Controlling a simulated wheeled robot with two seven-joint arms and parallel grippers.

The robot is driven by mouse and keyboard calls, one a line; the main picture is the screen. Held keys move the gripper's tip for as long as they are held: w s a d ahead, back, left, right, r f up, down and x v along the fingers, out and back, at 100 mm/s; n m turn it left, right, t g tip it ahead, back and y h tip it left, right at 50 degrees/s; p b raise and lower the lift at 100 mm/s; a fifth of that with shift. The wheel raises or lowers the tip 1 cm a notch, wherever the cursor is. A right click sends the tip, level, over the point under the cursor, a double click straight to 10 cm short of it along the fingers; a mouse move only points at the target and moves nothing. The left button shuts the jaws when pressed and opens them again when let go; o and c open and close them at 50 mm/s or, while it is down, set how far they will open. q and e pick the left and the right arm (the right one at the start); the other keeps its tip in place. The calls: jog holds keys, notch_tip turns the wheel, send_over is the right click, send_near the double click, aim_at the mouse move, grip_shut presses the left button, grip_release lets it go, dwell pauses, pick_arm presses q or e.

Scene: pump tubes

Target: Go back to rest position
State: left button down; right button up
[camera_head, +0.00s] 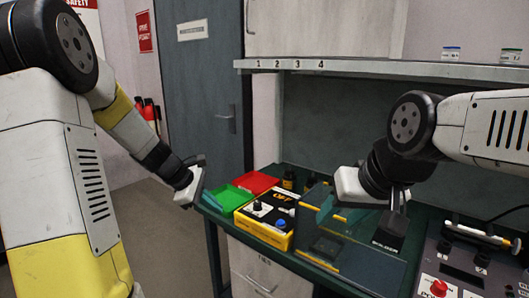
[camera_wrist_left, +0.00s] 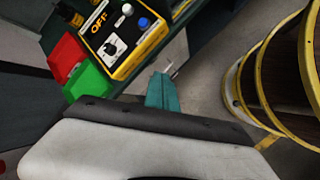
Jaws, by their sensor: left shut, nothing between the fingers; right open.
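My left gripper (camera_head: 190,188) hangs in the air at the left front corner of the green workbench, beside the green tray. It is shut with nothing in it. In the left wrist view its teal fingers (camera_wrist_left: 160,90) are together. My right gripper (camera_head: 393,208) is over the right part of the workbench, above the clear-sided box. It is open, and its fingers are partly hidden by the wrist.
A green tray (camera_head: 228,199) and a red tray (camera_head: 255,182) lie at the bench's left end. A yellow and black control box (camera_head: 266,222) stands beside them. A clear-sided box (camera_head: 345,245) and a panel with a red button (camera_head: 439,288) are further right. A shelf (camera_head: 390,68) runs above.

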pick_arm(q)
jog(key=s+r+m+y, duration=0.1)
jog(key=s+r+m, duration=0.3)
jog(key=s, duration=0.3)
jog(key=s+r+m+t+y, duration=0.1)
jog(key=s+r+m, duration=0.3)
jog(key=s+m, duration=0.3)
jog(key=s+r+m+t+y, duration=0.1)
jog(key=s+r+m, duration=0.3)
jog(key=s, duration=0.4)
jog(key=shift+s+d+r+m+y, duration=0.15)
jog(key=shift+s+r+m+y, duration=0.3)
jog(key=shift+m, duration=0.35)
jog(key=shift+f, duration=0.1)
